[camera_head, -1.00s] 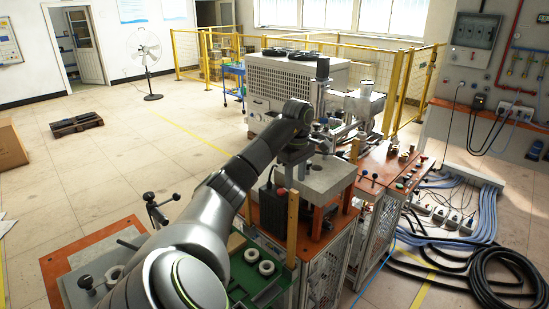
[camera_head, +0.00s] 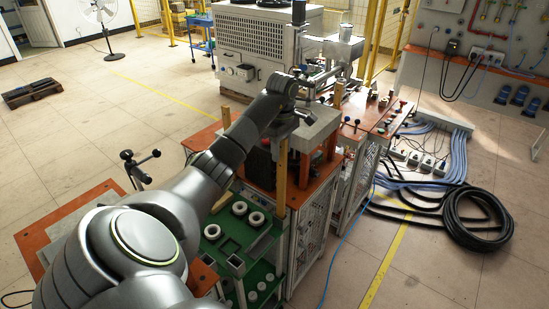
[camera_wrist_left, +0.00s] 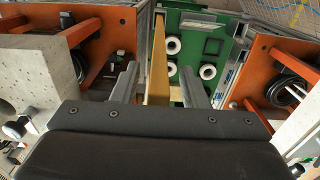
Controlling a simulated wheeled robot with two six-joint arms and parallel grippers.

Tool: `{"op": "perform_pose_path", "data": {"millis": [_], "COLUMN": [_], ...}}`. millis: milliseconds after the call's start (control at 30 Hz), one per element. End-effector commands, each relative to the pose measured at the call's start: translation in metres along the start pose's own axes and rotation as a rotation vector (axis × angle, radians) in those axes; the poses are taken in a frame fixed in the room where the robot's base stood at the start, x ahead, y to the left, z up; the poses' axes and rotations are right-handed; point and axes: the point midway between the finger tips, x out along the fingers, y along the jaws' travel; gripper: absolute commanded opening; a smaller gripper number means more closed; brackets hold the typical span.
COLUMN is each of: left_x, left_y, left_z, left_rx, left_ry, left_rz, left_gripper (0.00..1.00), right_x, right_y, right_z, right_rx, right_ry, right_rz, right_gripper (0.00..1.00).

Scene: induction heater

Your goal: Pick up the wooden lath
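The wooden lath (camera_head: 283,178) stands upright at the front of the orange-framed machine in the head view. In the left wrist view the lath (camera_wrist_left: 158,75) is a pale strip running between my two finger lines. My left gripper (camera_wrist_left: 157,88) is open, its two grey fingers apart on either side of the lath, with gaps showing. In the head view my left gripper (camera_head: 287,128) is small and partly hidden by its own wrist, near the lath's upper end. Contact with the lath cannot be told. My right gripper is not in view.
A green rack (camera_head: 262,268) with white rings lies below the lath. A grey block (camera_head: 318,124) sits on the machine beside my gripper. Black hoses (camera_head: 478,222) and blue cables cover the floor at right. Open floor lies at left.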

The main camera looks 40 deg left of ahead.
Motion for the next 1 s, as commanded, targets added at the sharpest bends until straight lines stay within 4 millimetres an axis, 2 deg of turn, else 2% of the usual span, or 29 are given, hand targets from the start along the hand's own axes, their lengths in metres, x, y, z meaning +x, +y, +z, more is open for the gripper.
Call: {"op": "perform_pose_path", "data": {"millis": [200,533,867,1000], "left_x": [0.0,0.0,0.0,-0.0071], "left_y": [0.0006,0.0003,0.0003,-0.001], "left_z": [0.0007,0.0004,0.0001,-0.0021], "left_rx": [0.001,0.001,0.0,-0.002], "left_ry": [-0.001,0.0,0.0,0.001], "left_rz": [0.001,0.001,0.001,0.001], "left_gripper": [0.4,0.0,0.0,0.0], "right_x": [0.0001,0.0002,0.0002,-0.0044], "right_y": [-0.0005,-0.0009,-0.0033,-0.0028], "right_z": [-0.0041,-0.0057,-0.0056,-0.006], "right_rx": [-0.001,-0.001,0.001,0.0], "right_ry": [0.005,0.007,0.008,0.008], "right_rz": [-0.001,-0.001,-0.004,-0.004], "right_gripper": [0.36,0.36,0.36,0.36]}}
